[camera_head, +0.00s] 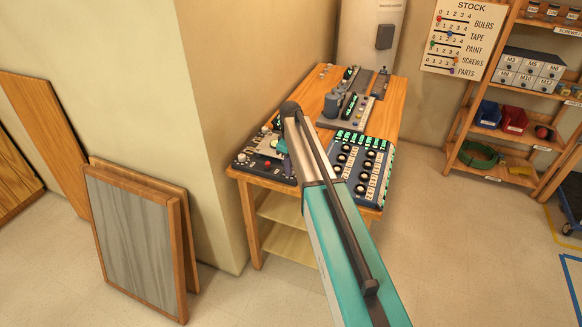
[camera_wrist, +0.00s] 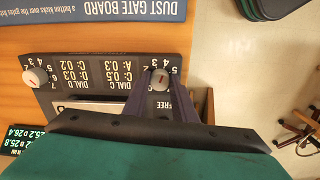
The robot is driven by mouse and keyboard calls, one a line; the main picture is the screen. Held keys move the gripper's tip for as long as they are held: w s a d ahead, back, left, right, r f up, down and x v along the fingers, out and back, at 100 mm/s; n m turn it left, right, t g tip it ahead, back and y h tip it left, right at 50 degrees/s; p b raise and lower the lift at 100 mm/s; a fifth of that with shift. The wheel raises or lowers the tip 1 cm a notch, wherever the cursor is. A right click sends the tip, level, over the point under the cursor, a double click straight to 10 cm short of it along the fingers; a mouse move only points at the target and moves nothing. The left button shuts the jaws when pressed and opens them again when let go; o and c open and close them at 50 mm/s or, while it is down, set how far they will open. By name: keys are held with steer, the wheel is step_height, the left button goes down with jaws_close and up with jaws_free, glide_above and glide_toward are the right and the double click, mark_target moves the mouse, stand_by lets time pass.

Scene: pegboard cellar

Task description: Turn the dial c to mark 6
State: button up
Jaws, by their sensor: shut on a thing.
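In the wrist view a black control panel (camera_wrist: 100,72) lies on the wooden table, its lettering upside down. It carries two pale round dials with red pointers. My gripper (camera_wrist: 161,86) is shut on the right dial (camera_wrist: 160,78), with dark fingers around it. The marks 2 to 5 show around its far side; the rest are covered. I cannot read which letter this dial bears. The left dial (camera_wrist: 35,77) stands free. Printed lines on the panel name dial C and dial D. In the head view my arm partly hides the panel (camera_head: 262,168) at the table's near left.
A blue board (camera_wrist: 95,10) marked "DUST GATE BOARD" lies beyond the panel. In the head view, another board with several black knobs (camera_head: 366,165) stands to the right, and grey devices (camera_head: 345,107) are farther back. A wall is close to the table's left.

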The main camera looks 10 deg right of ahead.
steer(key=shift+m+b, duration=0.35)
steer(key=shift+m, duration=0.15)
steer(key=m+b, duration=0.1)
steer(key=m, duration=0.1)
steer(key=shift+f+m, duration=0.15)
steer(key=shift+m, duration=0.15)
steer(key=m+b, duration=0.2)
steer(key=m, duration=0.2)
steer(key=m+b, duration=0.1)
steer(key=m, duration=0.3)
steer(key=shift+m, duration=0.4)
steer(key=shift+w+m+b, duration=0.1)
steer(key=shift+m+b, duration=0.5)
steer(key=shift+m, duration=1.1)
steer(key=shift+r, duration=0.2)
steer(key=o, duration=1)
steer(key=shift+o, duration=0.2)
